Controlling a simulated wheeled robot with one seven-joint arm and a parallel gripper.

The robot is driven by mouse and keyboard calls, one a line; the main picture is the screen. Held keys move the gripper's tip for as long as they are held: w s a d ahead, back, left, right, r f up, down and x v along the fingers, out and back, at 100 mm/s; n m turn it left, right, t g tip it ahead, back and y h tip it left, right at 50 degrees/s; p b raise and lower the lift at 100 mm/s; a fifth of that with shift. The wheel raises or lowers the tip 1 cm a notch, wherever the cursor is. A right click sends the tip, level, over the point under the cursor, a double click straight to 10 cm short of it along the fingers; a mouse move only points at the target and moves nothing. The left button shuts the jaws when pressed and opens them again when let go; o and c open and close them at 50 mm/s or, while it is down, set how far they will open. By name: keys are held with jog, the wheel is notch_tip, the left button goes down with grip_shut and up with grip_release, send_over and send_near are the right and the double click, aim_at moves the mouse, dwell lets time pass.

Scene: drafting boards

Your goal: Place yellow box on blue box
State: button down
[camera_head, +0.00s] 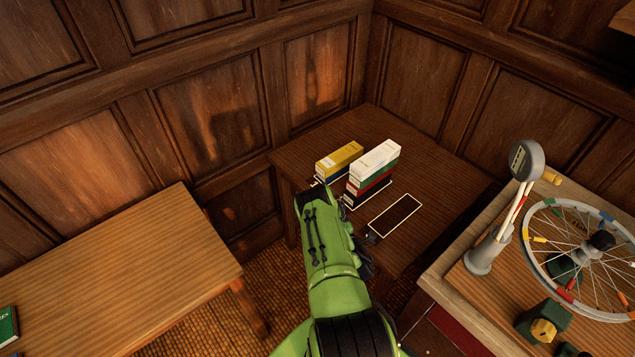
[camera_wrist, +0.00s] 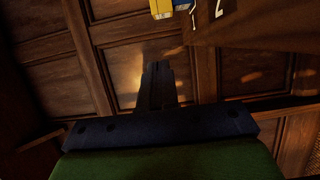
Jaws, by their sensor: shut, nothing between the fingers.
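The yellow box (camera_head: 340,160) lies on top of a dark blue box (camera_head: 333,177) on the dark corner table, in the left stack. They also show at the top edge of the wrist view as a yellow box (camera_wrist: 160,8) and a blue box (camera_wrist: 182,4), cut off by the frame. My gripper (camera_wrist: 157,75) is shut and empty, apart from both boxes. In the head view my green arm reaches toward the table's near left edge, and the fingertips are hard to make out there.
Right of the yellow box stands a taller stack with a white box (camera_head: 375,160) on top and green, red and dark blue ones below. An empty outlined rectangle (camera_head: 395,215) lies in front. A workbench with a wheel (camera_head: 580,255) and grey stand (camera_head: 490,252) is at right.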

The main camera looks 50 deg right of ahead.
aim_at(327, 172)
jog(key=b+x, duration=1)
jog(key=b, duration=0.1)
jog(key=shift+w, duration=0.1)
jog(key=d, duration=0.1)
jog(key=w+d+b, duration=0.1)
jog(key=d, duration=0.1)
jog(key=shift+d, duration=0.25)
jog(key=shift+w+d, duration=0.1)
jog(key=shift+d, duration=0.1)
jog(key=shift+w+d+f+b, duration=0.15)
jog(key=shift+d+b, duration=0.15)
jog(key=shift+d, duration=0.3)
jog(key=shift+w+d+r+b, duration=0.15)
jog(key=shift+d+b, duration=0.1)
jog(key=shift+d, duration=0.3)
jog(key=shift+a, duration=0.1)
